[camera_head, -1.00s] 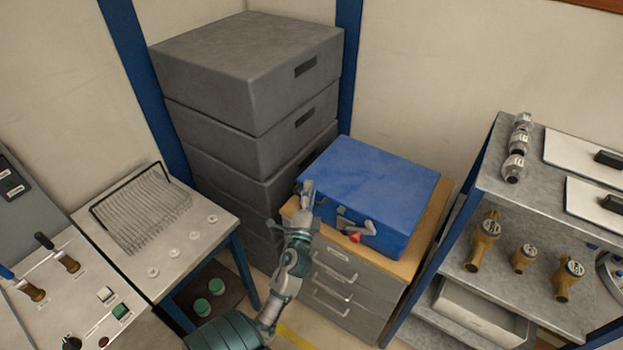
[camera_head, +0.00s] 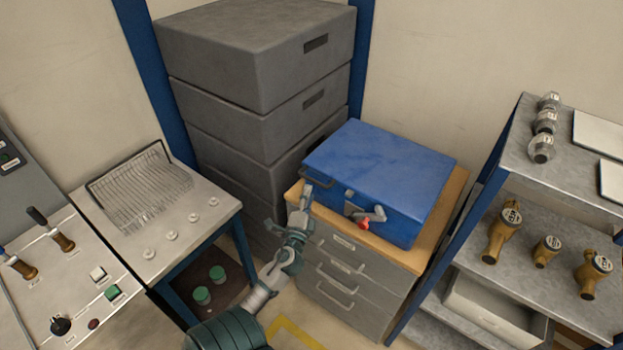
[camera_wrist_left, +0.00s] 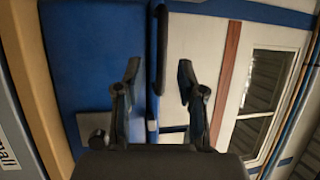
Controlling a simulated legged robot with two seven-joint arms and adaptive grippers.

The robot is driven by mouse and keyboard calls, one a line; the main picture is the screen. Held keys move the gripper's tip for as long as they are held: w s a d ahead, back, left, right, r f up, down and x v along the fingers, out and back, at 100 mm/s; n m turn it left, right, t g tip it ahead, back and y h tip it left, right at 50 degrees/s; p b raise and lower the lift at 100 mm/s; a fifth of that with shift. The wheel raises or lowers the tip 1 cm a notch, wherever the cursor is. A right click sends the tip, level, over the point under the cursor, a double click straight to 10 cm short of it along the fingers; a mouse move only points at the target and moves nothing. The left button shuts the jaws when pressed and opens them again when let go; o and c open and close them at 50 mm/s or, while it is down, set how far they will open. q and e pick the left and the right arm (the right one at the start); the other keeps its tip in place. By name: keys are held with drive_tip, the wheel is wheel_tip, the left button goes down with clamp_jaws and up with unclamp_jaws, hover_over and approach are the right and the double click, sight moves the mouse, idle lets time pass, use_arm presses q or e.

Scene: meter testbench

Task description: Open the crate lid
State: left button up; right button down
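The blue crate (camera_head: 385,175) stands shut on a wooden-topped drawer cabinet, its lid flat on top. A side handle shows at its left end, and a grey latch (camera_head: 377,214) with a red part is on its front. My left gripper (camera_head: 304,196) is at the crate's front left corner, fingers pointing up. In the wrist view its two fingers (camera_wrist_left: 160,78) are apart, with blue crate surface (camera_wrist_left: 98,50) behind the left finger. A dark bar (camera_wrist_left: 162,45) shows beyond the gap between them; I see no grip on it. My right gripper is not in view.
Stacked grey boxes (camera_head: 260,60) stand close behind and left of the crate. A metal shelf (camera_head: 510,170) with brass meters is at the right. A bench with a wire rack (camera_head: 140,190) is at the left. The wall is behind.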

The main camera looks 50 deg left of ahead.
sight(312, 180)
use_arm(q)
drive_tip(key=x, duration=0.6)
drive_tip(key=shift+w, duration=0.1)
clamp_jaws()
